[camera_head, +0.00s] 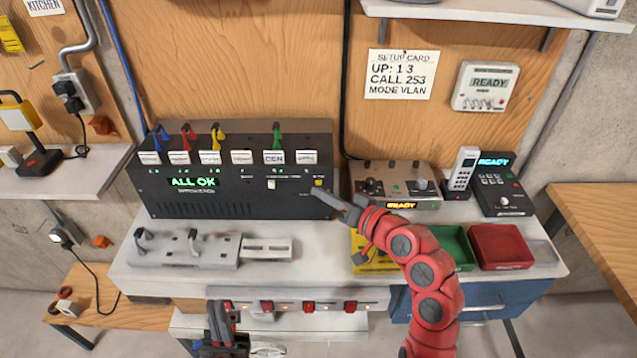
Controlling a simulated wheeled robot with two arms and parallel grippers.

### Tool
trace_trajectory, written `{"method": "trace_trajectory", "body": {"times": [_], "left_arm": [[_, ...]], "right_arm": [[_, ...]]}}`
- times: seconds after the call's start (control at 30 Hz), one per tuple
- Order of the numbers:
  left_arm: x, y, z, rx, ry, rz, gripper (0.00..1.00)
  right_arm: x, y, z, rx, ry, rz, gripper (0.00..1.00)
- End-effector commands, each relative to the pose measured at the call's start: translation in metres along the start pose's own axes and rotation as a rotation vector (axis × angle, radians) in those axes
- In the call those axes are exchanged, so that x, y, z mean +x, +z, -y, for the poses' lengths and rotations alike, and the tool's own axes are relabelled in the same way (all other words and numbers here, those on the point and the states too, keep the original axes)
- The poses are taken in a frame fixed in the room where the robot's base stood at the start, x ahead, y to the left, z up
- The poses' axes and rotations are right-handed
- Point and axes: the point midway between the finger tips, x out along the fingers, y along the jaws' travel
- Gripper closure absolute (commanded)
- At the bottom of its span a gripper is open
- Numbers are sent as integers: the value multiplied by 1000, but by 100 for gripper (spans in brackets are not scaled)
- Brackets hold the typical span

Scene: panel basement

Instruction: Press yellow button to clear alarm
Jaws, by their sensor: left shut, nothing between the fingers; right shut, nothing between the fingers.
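The yellow button (319,183) is a small yellow square at the right end of the black panel's (235,205) front. The panel's green display (193,182) reads ALL OK. My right gripper (318,193) is shut and empty, its tips just below and in front of the yellow button. I cannot tell whether the tips touch the panel. My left gripper (218,318) is low at the bottom edge, in front of the bench and away from the panel. It is shut and only partly seen.
Yellow, green (453,245) and red (500,247) trays lie in front. A grey latch plate (185,248) lies at the front left of the bench.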

Motion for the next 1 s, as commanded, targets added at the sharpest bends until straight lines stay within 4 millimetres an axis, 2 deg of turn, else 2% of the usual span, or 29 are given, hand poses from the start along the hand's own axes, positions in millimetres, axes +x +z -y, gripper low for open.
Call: {"method": "trace_trajectory", "body": {"times": [0.17,0.6,1.0], "left_arm": [[0,0,0,0,0,0,100],[2,0,0,0,0,0,100],[2,0,0,0,0,0,100]], "right_arm": [[-4,2,3,0,-1,-1,100],[-33,25,23,1,1,1,100],[-35,26,25,0,0,0,100]]}}
